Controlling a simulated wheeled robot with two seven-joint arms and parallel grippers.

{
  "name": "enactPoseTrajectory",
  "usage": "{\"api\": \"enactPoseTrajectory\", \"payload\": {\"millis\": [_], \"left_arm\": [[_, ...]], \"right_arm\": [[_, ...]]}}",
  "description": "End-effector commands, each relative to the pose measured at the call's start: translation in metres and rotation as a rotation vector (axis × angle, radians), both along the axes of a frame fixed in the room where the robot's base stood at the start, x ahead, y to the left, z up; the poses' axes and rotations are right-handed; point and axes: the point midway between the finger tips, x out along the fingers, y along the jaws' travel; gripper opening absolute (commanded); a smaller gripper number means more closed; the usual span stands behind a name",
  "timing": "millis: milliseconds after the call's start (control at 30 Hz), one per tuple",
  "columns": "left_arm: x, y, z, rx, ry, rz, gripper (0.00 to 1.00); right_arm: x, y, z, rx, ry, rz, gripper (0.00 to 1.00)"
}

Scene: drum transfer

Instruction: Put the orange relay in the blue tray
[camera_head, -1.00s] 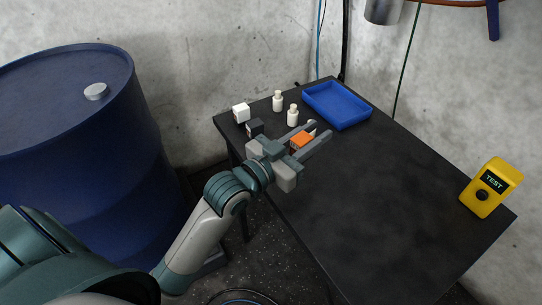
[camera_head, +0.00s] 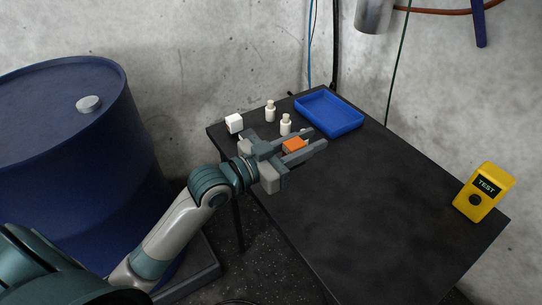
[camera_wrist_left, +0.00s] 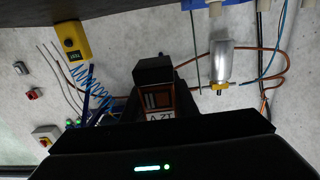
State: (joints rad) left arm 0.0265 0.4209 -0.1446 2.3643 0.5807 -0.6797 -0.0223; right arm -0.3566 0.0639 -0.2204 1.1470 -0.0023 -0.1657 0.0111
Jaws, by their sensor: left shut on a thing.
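The orange relay (camera_head: 294,145) sits between the fingers of my left gripper (camera_head: 314,140), which is shut on it. It is over the left part of the dark table; I cannot tell whether it clears the surface. In the left wrist view a dark, orange-edged block with a label (camera_wrist_left: 158,101), apparently the relay, shows between the fingers. The blue tray (camera_head: 358,127) stands empty at the table's back corner, behind and to the right of the gripper, apart from it. My right gripper is in neither view.
A yellow tester (camera_head: 484,192) stands at the right edge. The middle of the table (camera_head: 390,205) is clear. A blue drum (camera_head: 75,165) stands left.

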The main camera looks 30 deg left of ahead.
Motion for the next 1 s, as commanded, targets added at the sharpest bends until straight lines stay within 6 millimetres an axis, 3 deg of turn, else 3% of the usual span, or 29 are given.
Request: {"api": "enactPoseTrajectory", "payload": {"millis": [500, 733, 1000], "left_arm": [[0.036, 0.083, -0.054, 0.004, 0.001, 0.004, 0.03], [0.043, 0.098, -0.064, 0.002, -0.001, 0.002, 0.03], [0.044, 0.099, -0.063, 0.0, -0.002, 0.002, 0.03]], "right_arm": [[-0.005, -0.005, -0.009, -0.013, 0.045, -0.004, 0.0], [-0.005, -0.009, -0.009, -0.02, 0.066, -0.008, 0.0], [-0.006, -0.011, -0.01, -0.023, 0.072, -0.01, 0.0]]}}
